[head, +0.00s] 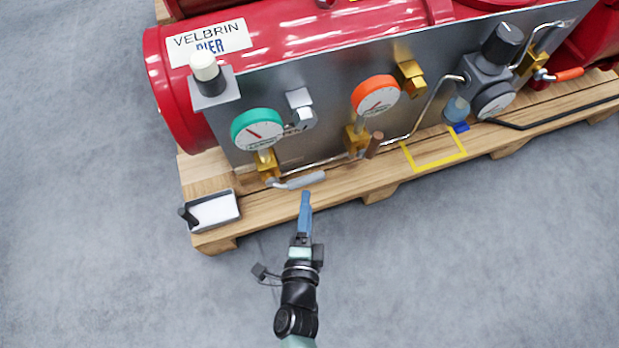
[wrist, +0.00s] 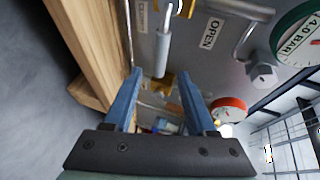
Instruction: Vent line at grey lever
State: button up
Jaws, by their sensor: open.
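The grey lever (head: 305,180) sticks out to the right, near level, from a brass valve (head: 267,165) below the green-rimmed gauge (head: 258,128). In the wrist view the grey lever (wrist: 162,52) comes down from the top, its free end lying between the fingertips in the picture. My gripper (head: 305,194) is just in front of and below the lever's free end in the head view. In the wrist view the two blue fingers of my gripper (wrist: 160,72) are spread apart with nothing held. I cannot tell how much depth separates them from the lever.
An orange-rimmed gauge (head: 376,96) sits above a second valve with a brown lever (head: 374,145). An OPEN label (wrist: 211,33) is on the panel. A small tray (head: 238,212) stands at the pallet's left end. A yellow outline (head: 436,163) marks the pallet. The floor in front is clear.

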aim_at(309, 179)
jog(key=b+x, duration=0.2)
jog(key=x, duration=0.6)
jog(key=shift+w+f, duration=0.1)
jog(key=shift+w, duration=0.1)
grip_shut()
dwell(1.1)
